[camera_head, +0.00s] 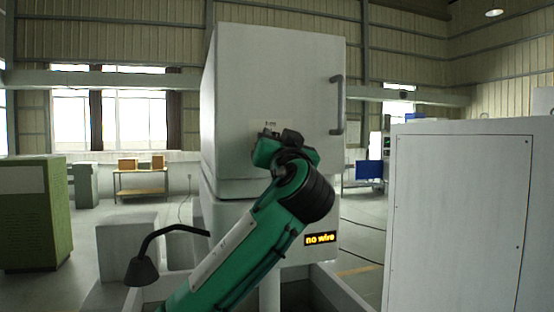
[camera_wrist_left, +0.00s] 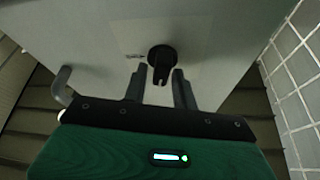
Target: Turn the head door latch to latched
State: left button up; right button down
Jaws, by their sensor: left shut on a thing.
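The head door (camera_head: 285,75) is the pale front of a large white box, with a dark bar handle (camera_head: 338,105) at its right edge. It looks closed. My left gripper (camera_head: 272,135) is at the lower part of the door and hides the latch there in the head view. Small label text by the latch is unreadable. My right gripper is out of view.
A display (camera_head: 320,239) below the door reads "no wire". A bent black lamp (camera_head: 143,268) stands left of my arm. A large white cabinet (camera_head: 455,215) fills the right side. A green cabinet (camera_head: 35,215) is at far left, and a small table with boxes (camera_head: 140,173) stands behind.

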pick_arm(q)
jog(key=m+h, duration=0.2)
jog(key=m, duration=0.2)
jog(key=m+g+h, duration=0.1)
jog(key=m, duration=0.4)
jog(key=m+g+h, duration=0.1)
jog(key=m+h, duration=0.1)
jog(key=m, duration=0.2)
jog(key=shift+w+d+f+h+b, duration=0.15)
jog(key=shift+f+h+b, duration=0.1)
jog(key=shift+h+b, duration=0.05)
jog(key=shift+f+m+g+p, duration=0.1)
jog(key=shift+m+g+p, duration=0.9)
jog(key=shift+m, duration=1.5)
jog(key=shift+c, duration=0.2)
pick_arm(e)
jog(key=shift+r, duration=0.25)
pick_arm(q)
jog(key=o, duration=0.7)
jog(key=shift+o, duration=0.2)
